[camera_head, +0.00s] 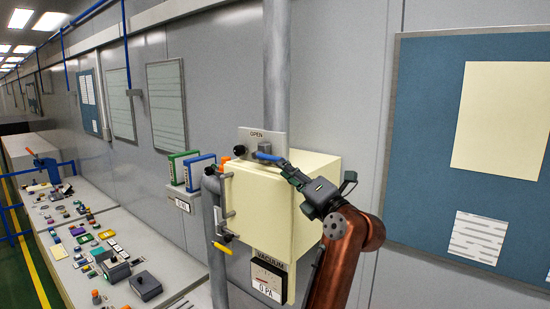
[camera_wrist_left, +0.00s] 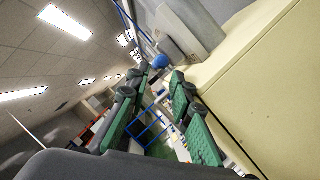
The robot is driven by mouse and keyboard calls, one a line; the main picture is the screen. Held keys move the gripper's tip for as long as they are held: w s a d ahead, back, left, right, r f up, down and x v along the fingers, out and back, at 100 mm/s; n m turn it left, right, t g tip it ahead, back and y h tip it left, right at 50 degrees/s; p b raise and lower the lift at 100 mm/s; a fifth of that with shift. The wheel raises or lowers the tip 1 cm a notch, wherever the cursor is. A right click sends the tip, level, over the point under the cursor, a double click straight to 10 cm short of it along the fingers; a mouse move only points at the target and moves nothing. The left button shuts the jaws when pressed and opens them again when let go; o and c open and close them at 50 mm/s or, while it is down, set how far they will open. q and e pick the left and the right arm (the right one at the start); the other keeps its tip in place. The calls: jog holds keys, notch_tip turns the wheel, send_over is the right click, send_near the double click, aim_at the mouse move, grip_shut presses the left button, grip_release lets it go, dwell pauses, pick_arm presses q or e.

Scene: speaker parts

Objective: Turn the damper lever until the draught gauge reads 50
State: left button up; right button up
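The damper lever has a blue handle (camera_head: 266,153) in front of a grey plate (camera_head: 262,138) marked OPEN, on the pipe above a cream box (camera_head: 285,205). The draught gauge (camera_head: 268,278), marked VACUUM, is low on the box and its display reads 0 PA. My left gripper (camera_head: 286,168) is at the right end of the handle. In the left wrist view its green-padded fingers (camera_wrist_left: 162,80) are apart, with the blue handle end (camera_wrist_left: 161,61) at the gap between the tips. I cannot tell whether they touch it. My right gripper is not in view.
The cream box is close beneath my left gripper. A vertical grey pipe (camera_head: 276,65) rises behind the lever. A blue notice board (camera_head: 420,150) hangs on the right wall. Consoles with loose parts (camera_head: 110,255) stand at left, with blue and green binders (camera_head: 198,170) above.

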aim_at(274, 160)
pick_arm(q)
jog(key=p+x, duration=0.2)
jog(key=x, duration=0.1)
jog(key=shift+w+r, duration=0.15)
jog(key=shift+r, duration=0.25)
jog(key=x, duration=0.1)
jog(key=p+x, duration=0.1)
jog(key=x, duration=0.1)
jog(key=shift+w+f, duration=0.15)
jog(key=shift+f, duration=0.1)
jog(key=shift+a, duration=0.1)
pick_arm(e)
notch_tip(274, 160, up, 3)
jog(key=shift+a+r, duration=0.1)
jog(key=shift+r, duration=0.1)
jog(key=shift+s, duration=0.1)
pick_arm(q)
grip_shut()
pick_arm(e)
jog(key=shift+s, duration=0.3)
